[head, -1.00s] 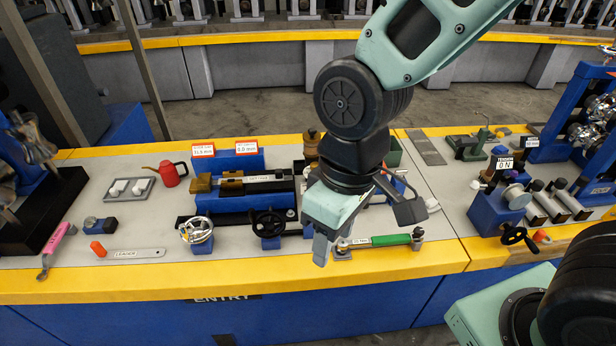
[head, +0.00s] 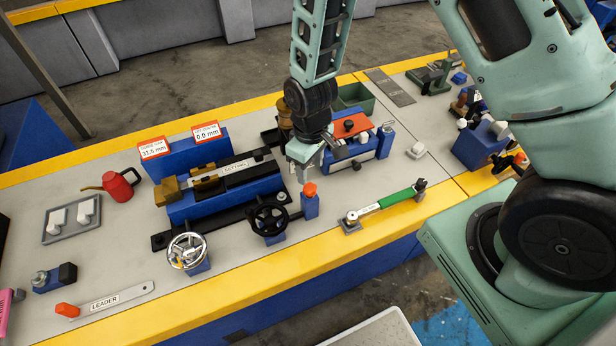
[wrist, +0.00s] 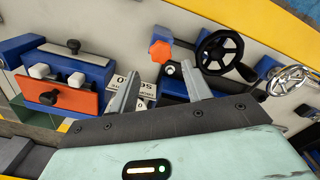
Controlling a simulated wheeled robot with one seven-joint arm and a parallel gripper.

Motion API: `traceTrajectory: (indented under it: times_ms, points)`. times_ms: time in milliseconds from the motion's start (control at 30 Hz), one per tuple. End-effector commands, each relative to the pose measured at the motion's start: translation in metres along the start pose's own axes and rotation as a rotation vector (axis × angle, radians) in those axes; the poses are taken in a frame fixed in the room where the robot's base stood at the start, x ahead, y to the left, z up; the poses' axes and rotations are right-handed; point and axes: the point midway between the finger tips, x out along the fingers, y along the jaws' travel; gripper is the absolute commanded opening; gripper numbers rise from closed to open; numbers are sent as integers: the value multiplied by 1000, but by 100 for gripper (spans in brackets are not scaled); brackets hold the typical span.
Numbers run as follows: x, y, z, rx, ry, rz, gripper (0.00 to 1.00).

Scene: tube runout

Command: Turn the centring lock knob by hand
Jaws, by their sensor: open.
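An orange star-shaped knob (head: 309,189) tops a small blue post (head: 310,206) right of the black handwheel; no readable label confirms it as the centring lock knob. It shows in the wrist view (wrist: 160,54) just beyond my fingertips, roughly centred between them. My gripper (head: 303,178) is open and empty above the bench, just behind the knob in the head view. Its two grey fingers (wrist: 160,70) are apart in the wrist view. I see no contact with the knob. The blue centring fixture with its long black bar (head: 238,180) lies to the left.
A black handwheel (head: 269,219) and a chrome handwheel (head: 187,250) stand left of the knob. A blue unit with an orange plate (head: 351,126) is close behind right. A green-handled wrench (head: 385,201) lies right, along the yellow edge. A red can (head: 115,186) stands far left.

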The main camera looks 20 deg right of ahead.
Motion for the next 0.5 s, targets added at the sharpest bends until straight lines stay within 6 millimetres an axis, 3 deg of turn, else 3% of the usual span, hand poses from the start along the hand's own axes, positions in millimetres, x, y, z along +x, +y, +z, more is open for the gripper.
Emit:
traceTrajectory:
  times_ms: [33, 500]
  points:
    - [11, 0, 0, 0, -1, 0, 49]
    - [65, -1, 0, 0, 0, -1, 49]
